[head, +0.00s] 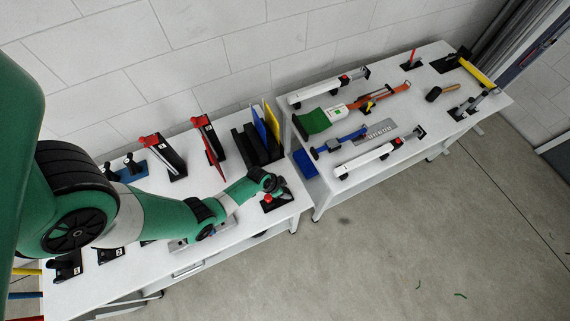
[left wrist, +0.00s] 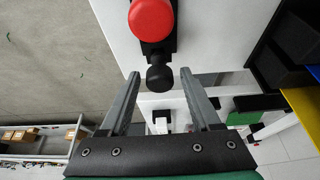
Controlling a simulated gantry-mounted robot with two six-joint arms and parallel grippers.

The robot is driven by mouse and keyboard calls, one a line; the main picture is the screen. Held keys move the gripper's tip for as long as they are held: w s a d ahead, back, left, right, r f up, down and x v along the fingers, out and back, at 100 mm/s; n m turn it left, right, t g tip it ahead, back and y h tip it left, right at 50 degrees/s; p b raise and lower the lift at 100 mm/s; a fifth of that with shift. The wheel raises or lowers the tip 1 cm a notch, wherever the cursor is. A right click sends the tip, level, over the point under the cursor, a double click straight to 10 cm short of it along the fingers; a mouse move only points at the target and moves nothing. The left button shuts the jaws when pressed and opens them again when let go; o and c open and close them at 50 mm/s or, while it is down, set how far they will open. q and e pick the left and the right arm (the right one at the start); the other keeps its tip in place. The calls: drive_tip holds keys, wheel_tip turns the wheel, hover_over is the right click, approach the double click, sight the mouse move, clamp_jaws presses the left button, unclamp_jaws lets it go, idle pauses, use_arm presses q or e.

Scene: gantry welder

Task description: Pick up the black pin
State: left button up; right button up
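The black pin (left wrist: 159,79) shows in the left wrist view as a dark round-ended piece beside a red round button (left wrist: 151,18) on a black fixture. My left gripper (left wrist: 159,74) is open, with one finger on each side of the pin's end and a visible gap to both. In the head view, my left gripper (head: 274,184) is over the right end of the near table, close to the red button (head: 268,199) on its black base (head: 281,205). The pin is too small to make out clearly there. My right gripper is not in view.
A black rack with blue and yellow plates (head: 272,121) stands behind my left gripper. Black stands with red tools (head: 208,142) are at the back of the near table (head: 178,192). A second table (head: 425,107) to the right holds several tools. A blue bin (head: 304,164) sits between the tables.

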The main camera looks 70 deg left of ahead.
use_arm(q)
clamp_jaws()
